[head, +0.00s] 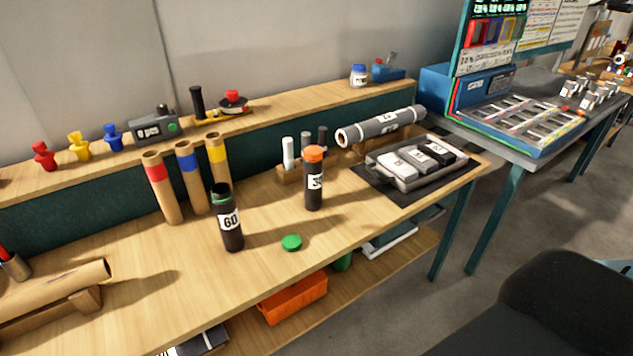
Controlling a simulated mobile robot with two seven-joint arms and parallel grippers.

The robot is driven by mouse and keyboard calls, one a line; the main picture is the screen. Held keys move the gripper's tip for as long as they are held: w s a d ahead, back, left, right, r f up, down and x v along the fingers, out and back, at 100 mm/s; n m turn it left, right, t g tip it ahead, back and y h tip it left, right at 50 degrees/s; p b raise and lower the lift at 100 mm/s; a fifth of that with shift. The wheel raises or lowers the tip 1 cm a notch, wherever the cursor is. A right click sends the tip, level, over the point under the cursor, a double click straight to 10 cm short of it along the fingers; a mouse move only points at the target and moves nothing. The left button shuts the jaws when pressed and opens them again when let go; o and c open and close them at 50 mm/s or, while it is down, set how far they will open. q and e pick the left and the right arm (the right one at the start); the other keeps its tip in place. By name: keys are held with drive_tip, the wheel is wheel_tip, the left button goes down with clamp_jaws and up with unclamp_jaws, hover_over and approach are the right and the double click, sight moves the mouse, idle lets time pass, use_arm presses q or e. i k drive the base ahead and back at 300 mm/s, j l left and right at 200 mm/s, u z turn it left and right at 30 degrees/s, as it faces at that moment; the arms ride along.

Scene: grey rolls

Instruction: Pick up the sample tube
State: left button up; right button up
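Two dark cylindrical tubes stand upright on the wooden bench, and I cannot tell which is the sample tube. One tube (231,229) has a white label reading 60 and a green rim at its top. The other tube (314,190), farther right, has a number label and an orange cap. A loose green cap (291,242) lies on the bench between and in front of them. Neither of my grippers is in view.
Three cardboard tubes (162,200) with coloured bands stand behind the 60 tube. A grey roll (381,128) lies at the back, near a tray (411,176) on a dark mat. A cardboard roll (45,287) lies front left. Bench (185,300) is clear in front.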

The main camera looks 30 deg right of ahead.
sight(313, 170)
drive_tip(key=i+l, duration=0.1)
drive_tip(key=l, duration=0.8)
drive_tip(key=i+l, duration=0.1)
drive_tip(key=l, duration=0.85)
drive_tip(key=i+l, duration=0.15)
drive_tip(key=l, duration=0.75)
drive_tip(key=i+l+u, duration=0.1)
drive_tip(key=l, duration=0.85)
